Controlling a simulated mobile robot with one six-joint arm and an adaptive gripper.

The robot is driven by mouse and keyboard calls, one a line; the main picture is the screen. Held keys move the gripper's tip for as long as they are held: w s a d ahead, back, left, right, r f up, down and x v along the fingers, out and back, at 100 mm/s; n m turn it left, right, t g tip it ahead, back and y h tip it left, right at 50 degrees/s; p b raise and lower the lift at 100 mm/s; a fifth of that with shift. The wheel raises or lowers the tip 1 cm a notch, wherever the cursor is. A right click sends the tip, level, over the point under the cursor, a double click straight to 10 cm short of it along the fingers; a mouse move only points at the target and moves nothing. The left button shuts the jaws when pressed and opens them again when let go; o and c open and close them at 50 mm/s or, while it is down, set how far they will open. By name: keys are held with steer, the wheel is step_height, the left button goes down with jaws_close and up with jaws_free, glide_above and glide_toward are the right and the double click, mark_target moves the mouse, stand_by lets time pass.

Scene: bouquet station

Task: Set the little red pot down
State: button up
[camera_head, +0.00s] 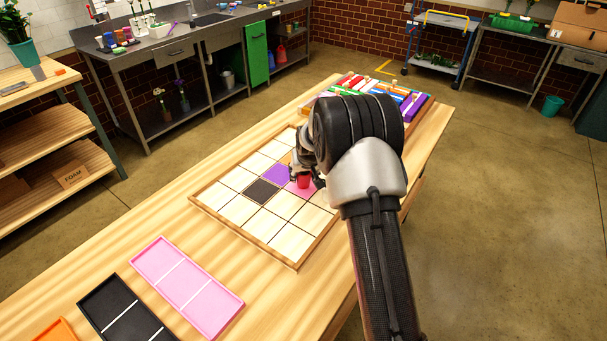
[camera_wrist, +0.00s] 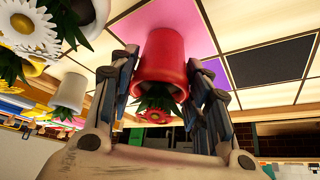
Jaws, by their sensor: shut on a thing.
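My gripper (camera_head: 304,172) is shut on the little red pot (camera_head: 303,182), which shows large between the two fingers in the wrist view (camera_wrist: 161,55). The wrist view is upside down, so the red flower (camera_wrist: 156,116) and green leaves hang below the pot's rim there. The pot is at the pink square (camera_head: 294,188) of the gridded wooden board (camera_head: 229,219). The pink square also shows behind the pot's base in the wrist view (camera_wrist: 190,17). I cannot tell whether the base touches it. My arm hides the board's right part.
A purple square (camera_head: 277,174) and a black square (camera_head: 261,192) adjoin on the board. Potted daisies (camera_wrist: 28,35) stand close by in the wrist view. A pink tray (camera_head: 187,287) and a black tray (camera_head: 126,308) lie at the near end. Coloured items (camera_head: 410,103) fill the far end.

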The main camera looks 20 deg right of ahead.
steer(key=shift+f, duration=0.15)
steer(key=o, duration=1.3)
